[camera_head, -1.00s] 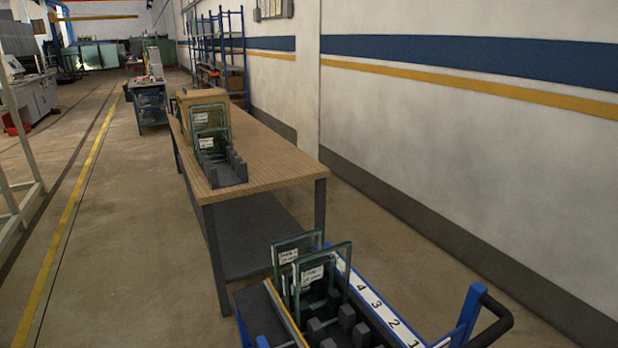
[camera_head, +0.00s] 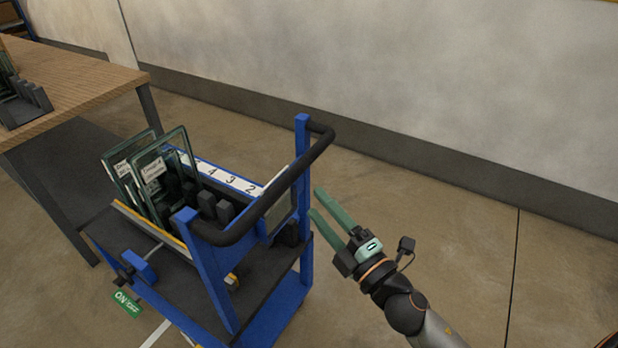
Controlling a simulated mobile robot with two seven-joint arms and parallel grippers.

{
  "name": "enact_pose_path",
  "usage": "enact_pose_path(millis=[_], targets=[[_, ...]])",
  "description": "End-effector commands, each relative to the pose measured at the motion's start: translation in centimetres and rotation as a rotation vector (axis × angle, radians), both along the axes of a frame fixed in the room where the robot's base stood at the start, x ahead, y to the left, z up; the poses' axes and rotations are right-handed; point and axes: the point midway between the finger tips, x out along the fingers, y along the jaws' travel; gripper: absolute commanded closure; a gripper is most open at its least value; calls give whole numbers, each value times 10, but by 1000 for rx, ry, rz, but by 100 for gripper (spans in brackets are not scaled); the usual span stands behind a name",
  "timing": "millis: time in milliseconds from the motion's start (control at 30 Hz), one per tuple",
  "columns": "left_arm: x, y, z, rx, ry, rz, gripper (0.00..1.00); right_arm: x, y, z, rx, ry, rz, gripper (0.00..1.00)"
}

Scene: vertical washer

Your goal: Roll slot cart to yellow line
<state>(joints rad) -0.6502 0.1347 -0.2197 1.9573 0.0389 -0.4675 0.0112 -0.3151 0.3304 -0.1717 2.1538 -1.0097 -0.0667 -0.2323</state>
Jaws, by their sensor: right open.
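The slot cart (camera_head: 220,303) is a blue-framed cart with dark decks, numbered slots and a black push handle (camera_head: 265,208) at its right end. Two labelled glass panes (camera_head: 158,175) stand upright in its slots. My right gripper (camera_head: 328,206) is open and empty, just right of the handle and apart from it in the picture. Its green fingers point up and left toward the cart's handle post. My left gripper is not in view.
A wooden-topped table (camera_head: 85,82) with a dark rack (camera_head: 25,103) stands left behind the cart. A wall (camera_head: 400,80) runs along the back. The floor (camera_head: 470,240) at right is clear.

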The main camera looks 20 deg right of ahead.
Motion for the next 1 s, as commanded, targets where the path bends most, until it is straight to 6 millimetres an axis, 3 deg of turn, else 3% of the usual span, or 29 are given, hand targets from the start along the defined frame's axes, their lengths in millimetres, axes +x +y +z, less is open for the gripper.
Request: enact_pose_path(millis=[167, 367, 700, 1000], targets=[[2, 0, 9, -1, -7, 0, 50, 12, 4, 7, -10, -10, 2, 38], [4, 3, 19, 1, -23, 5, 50, 41, 11, 13, -8, -8, 2, 38], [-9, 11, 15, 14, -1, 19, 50, 95, 25, 21, -7, -6, 0, 38], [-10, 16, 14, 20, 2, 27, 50, 117, 32, 24, -5, -4, 1, 38]])
